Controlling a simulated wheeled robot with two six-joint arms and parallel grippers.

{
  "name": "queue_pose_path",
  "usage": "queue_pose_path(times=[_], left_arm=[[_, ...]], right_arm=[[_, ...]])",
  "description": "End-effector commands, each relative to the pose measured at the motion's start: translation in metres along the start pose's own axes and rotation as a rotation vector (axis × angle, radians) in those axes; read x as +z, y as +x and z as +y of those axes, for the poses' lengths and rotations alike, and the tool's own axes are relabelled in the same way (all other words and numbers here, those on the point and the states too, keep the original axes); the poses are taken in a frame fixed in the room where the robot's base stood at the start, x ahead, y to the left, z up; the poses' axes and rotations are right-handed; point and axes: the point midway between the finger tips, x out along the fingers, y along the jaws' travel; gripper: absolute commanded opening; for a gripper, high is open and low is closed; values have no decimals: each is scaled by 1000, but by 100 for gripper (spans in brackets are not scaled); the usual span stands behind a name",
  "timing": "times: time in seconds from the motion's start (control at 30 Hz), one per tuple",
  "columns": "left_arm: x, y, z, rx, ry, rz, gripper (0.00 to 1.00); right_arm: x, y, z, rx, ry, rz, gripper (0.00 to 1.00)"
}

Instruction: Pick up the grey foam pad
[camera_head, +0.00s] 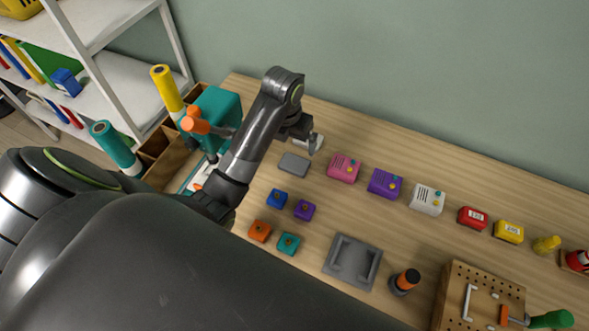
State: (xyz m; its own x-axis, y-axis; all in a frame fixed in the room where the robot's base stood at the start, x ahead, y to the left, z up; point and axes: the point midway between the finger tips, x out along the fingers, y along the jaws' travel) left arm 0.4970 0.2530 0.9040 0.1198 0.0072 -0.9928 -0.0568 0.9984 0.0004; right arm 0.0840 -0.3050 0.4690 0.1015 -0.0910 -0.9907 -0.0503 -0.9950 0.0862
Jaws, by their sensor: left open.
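A small flat dark grey pad (294,165), which looks like the grey foam pad, lies on the wooden table near the back left. My left gripper (313,140) is open and stands just behind the pad, up and right of it in the picture. A white object (309,145) shows partly behind or below the gripper; I cannot tell whether they touch. The pad itself is in plain view, apart from the gripper in the picture. My right gripper is not in view.
Pink (343,168), purple (384,183) and white (426,199) boxes stand in a row right of the pad. Small blue (277,198) and purple (305,210) blocks lie in front. A grey tray (353,262) is nearer. A teal machine (216,112) stands left.

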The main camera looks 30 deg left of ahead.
Motion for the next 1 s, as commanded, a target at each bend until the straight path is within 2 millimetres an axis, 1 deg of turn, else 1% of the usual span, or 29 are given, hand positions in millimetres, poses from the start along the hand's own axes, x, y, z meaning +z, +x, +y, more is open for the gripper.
queue_pose_path(times=[0.03,0.33,0.37,0.4,0.6,0.77,0.83,0.9,1.0], left_arm=[[0,12,0,0,0,0,100],[0,42,0,0,0,0,100],[0,45,0,-1,-1,3,100],[-1,50,0,-1,-2,4,100],[0,67,-3,-1,-1,2,100],[1,89,-8,-2,-1,4,100],[1,99,-7,0,-2,3,100],[2,106,-6,0,-2,1,100],[2,110,-6,0,-1,1,100]], right_arm=[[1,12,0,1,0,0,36],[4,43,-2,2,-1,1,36],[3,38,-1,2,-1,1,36],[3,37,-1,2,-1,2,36],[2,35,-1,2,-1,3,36],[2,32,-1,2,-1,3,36],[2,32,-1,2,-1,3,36],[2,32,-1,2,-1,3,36],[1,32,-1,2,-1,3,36]])
